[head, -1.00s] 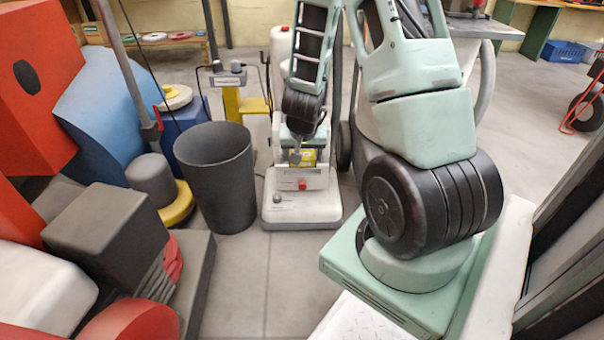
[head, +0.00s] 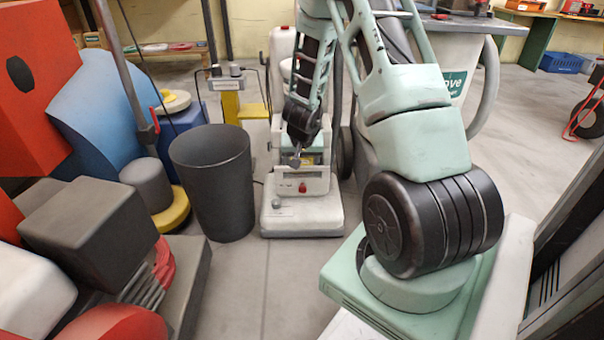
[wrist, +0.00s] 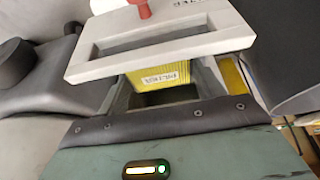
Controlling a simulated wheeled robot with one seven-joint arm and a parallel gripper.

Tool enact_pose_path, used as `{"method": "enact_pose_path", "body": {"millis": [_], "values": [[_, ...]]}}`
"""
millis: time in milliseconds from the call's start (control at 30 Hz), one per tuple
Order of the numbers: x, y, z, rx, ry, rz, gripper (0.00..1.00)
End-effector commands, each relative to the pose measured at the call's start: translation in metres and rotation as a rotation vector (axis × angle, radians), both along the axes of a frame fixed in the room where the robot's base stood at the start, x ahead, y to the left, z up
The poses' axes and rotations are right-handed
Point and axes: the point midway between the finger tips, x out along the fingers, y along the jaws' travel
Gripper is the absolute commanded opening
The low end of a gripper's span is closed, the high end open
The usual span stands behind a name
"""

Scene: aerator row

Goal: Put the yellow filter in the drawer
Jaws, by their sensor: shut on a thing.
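The drawer (wrist: 165,43) is a pale front with a long slot and a red knob, covering part of the filter in the wrist view. The drawer front also shows in the head view (head: 318,184). The filter is mostly hidden there. I cannot tell whether it touches the drawer's floor.
A dark grey bin (head: 212,185) stands just left of the machine (head: 303,222). A dark block (head: 90,228) and a grey cylinder (head: 148,182) lie farther left. A yellow stand (head: 231,105) is behind. The floor in front of the machine is clear.

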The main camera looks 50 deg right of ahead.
Motion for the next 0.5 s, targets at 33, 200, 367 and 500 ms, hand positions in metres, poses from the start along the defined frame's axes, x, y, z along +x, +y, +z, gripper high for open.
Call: {"method": "enact_pose_path", "body": {"millis": [33, 200, 367, 500], "values": [[-0.001, 0.0, -0.014, 0.001, 0.001, -0.002, 0.45], [0.001, -0.002, -0.039, -0.001, -0.001, -0.003, 0.45], [0.003, -0.004, -0.038, 0.0, 0.0, -0.001, 0.45], [0.002, -0.003, -0.037, 0.0, 0.0, -0.001, 0.45]]}}
